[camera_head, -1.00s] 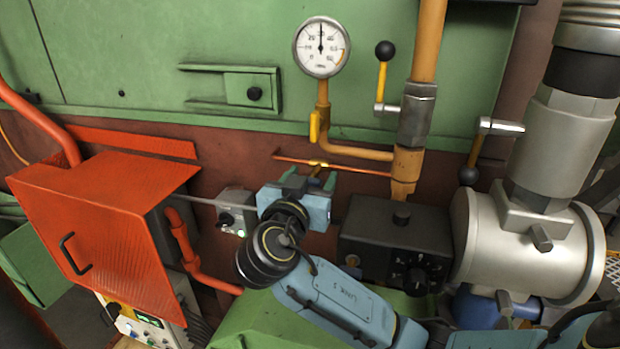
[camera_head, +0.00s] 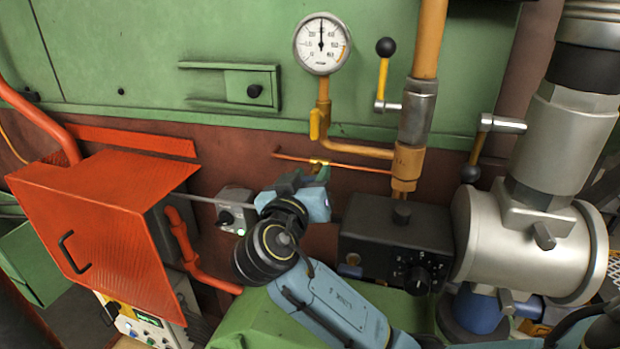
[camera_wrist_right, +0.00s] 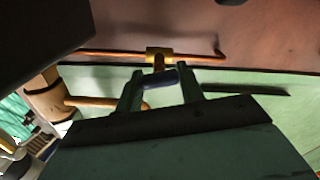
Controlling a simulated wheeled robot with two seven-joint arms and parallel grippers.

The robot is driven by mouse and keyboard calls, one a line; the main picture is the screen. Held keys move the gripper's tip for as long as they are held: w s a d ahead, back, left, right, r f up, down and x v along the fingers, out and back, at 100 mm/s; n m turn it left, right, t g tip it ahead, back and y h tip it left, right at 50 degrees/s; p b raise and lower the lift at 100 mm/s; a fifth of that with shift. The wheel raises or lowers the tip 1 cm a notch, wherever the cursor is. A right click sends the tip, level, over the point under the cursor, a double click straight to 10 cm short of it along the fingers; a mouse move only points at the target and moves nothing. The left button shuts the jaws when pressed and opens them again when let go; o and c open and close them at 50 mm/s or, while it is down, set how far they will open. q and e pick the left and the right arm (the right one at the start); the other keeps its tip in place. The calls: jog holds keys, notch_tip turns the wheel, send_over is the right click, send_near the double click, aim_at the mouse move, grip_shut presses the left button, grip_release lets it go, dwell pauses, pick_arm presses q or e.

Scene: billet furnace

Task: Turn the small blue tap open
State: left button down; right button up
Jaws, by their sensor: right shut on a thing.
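The small blue tap (camera_wrist_right: 160,77) shows in the right wrist view as a short blue handle below a brass valve body (camera_wrist_right: 158,57) on a thin copper pipe. In the head view the brass body (camera_head: 319,162) shows just beyond my gripper, and the blue handle is hidden. My right gripper (camera_wrist_right: 161,82) has its two green fingers on either side of the handle and is shut on it. In the head view my right gripper (camera_head: 322,174) is turned, with its blue-grey body tilted. My left gripper is not in view.
A black control box (camera_head: 396,240) with a knob sits right of my gripper. A small grey switch box (camera_head: 236,211) is to its left. An orange pipe with a pressure gauge (camera_head: 322,44) is above. An orange-red cabinet (camera_head: 95,215) stands at the left.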

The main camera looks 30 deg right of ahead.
jog(key=n, duration=0.7)
jog(key=shift+w+a+f, duration=0.1)
jog(key=n, duration=0.4)
jog(key=shift+f, duration=0.1)
jog(key=shift+n, duration=1.8)
jog(key=shift+f, duration=0.1)
jog(key=o, duration=1)
jog(key=b+v, duration=0.3)
jog(key=v, duration=1)
jog(key=shift+a, duration=0.15)
